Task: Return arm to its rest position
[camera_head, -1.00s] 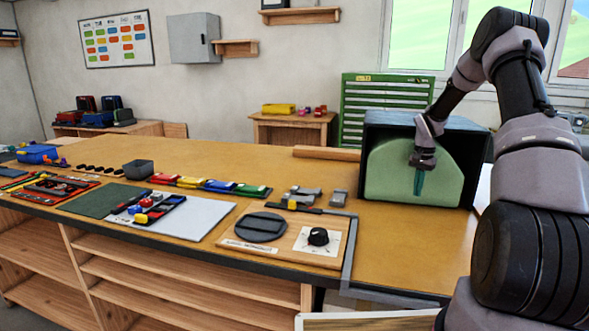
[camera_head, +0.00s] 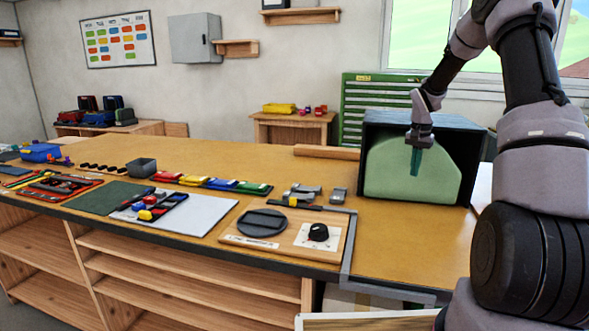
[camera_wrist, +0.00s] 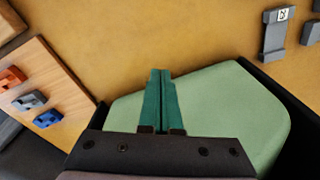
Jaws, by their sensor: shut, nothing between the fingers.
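My gripper (camera_head: 415,160) has slim green fingers pointing down. It hangs in front of the dark box with the light green padded face (camera_head: 385,180) at the right end of the bench. In the wrist view my gripper (camera_wrist: 161,75) shows its two fingers pressed together with nothing between them. The green pad (camera_wrist: 245,105) lies behind and below the fingers there. From these views I cannot tell whether the fingers touch the pad.
The wooden bench (camera_head: 400,235) carries a board with a round dark disc (camera_head: 262,223) and a black knob (camera_head: 318,232). Coloured boxes (camera_head: 210,182), a green mat (camera_head: 108,195) and a grey cup (camera_head: 141,167) stand further left. A wooden bar (camera_head: 327,152) lies near the back edge.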

